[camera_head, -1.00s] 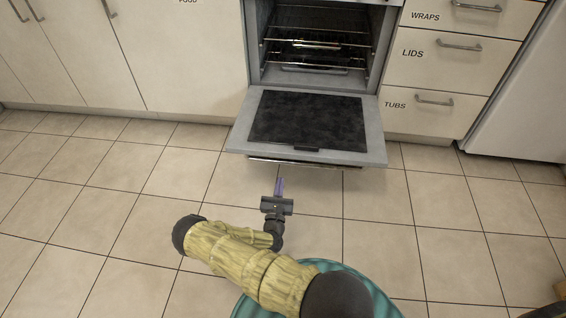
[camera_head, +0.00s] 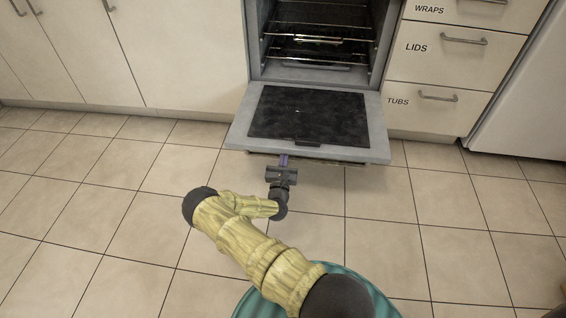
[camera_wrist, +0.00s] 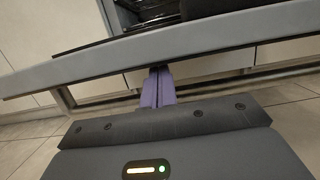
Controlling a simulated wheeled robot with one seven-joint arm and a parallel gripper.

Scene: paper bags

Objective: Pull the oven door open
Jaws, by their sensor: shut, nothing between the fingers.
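The oven door (camera_head: 241,128) is swung down and lies about level in front of the open oven (camera_head: 256,72), its dark glass panel facing up. In the wrist view the door edge (camera_wrist: 208,43) crosses the picture, with the metal bar handle (camera_wrist: 221,83) beneath it. My gripper (camera_head: 283,158) is at the door's front edge, left of its middle. In the wrist view its purple fingers (camera_wrist: 158,88) are together and empty, with their tips at or under the door edge. I cannot tell whether they touch the door or handle.
Wire racks (camera_head: 320,31) show inside the oven. Drawers labelled LIDS (camera_head: 460,58) and TUBS (camera_head: 420,112) stand to the right, with a white appliance (camera_head: 524,115) beyond. Cabinets (camera_head: 185,60) stand to the left. The tiled floor (camera_head: 110,215) is clear on both sides.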

